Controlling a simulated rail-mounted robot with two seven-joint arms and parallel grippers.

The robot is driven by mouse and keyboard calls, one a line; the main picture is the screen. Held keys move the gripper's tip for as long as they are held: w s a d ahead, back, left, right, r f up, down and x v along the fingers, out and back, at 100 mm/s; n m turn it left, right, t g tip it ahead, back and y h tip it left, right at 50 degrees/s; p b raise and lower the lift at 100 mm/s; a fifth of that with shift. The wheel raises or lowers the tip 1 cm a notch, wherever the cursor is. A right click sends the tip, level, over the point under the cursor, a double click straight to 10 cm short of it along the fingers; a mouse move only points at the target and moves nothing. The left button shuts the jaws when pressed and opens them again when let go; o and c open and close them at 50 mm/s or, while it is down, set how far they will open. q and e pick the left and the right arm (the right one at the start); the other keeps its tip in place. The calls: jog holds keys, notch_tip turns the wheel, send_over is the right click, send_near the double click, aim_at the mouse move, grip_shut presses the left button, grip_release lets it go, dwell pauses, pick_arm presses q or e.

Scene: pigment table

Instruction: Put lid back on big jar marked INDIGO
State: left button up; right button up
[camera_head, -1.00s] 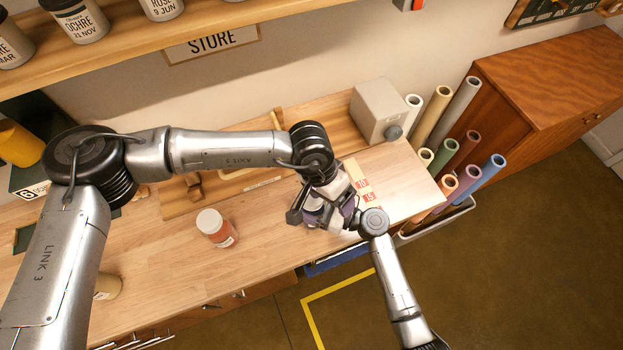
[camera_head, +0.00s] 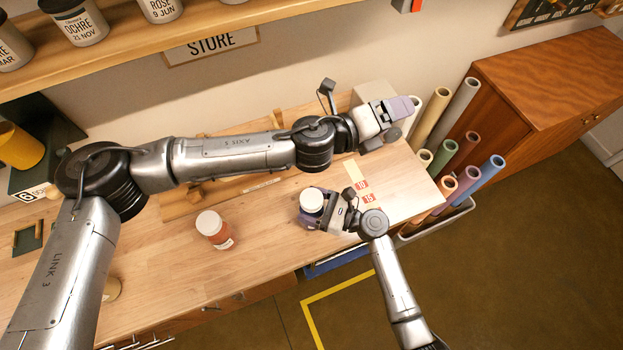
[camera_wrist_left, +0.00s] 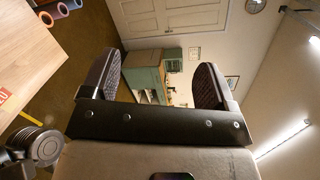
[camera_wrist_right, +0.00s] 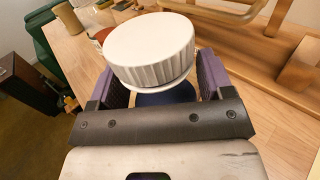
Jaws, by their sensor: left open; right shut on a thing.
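A big jar with a ribbed white lid (camera_wrist_right: 152,48) stands between the fingers of my right gripper (camera_wrist_right: 155,88). Below the lid, dark blue (camera_wrist_right: 166,95) shows in the right wrist view. The lid sits on top of the jar; I cannot tell whether it is fully seated. No label on this jar is readable. In the head view the lid (camera_head: 312,200) shows above my right gripper (camera_head: 311,216), which is shut on the jar at the table's front. My left gripper (camera_head: 398,107) is raised at the back right, away from the jar. Its fingers (camera_wrist_left: 163,85) are apart and empty.
A grey box (camera_head: 375,93) is behind my left gripper. Rolled tubes (camera_head: 455,150) stand in a bin at the table's right end. A wooden shelf (camera_head: 215,32) holds labelled jars above.

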pick_arm(q)
notch_tip(320, 180, down, 2)
jog(key=w+a+n+t+y, duration=0.2)
jog(key=w+n+y, duration=0.1)
jog(key=n, duration=0.6)
jog(key=n+g+y, duration=0.9)
jog(key=n+y, duration=0.2)
jog(key=n, duration=1.3)
send_over(311, 198)
jog(key=w+d, duration=0.1)
jog(key=f, duration=1.1)
jog(key=shift+w, duration=0.2)
jog(key=shift+s+a+n+g+y, duration=0.4)
jog(key=shift+s+a+n, duration=0.05)
jog(key=shift+s+n, duration=0.35)
jog(key=shift+f, duration=0.15)
jog(key=shift+f, duration=3.9)
jog(key=shift+c, duration=0.2)
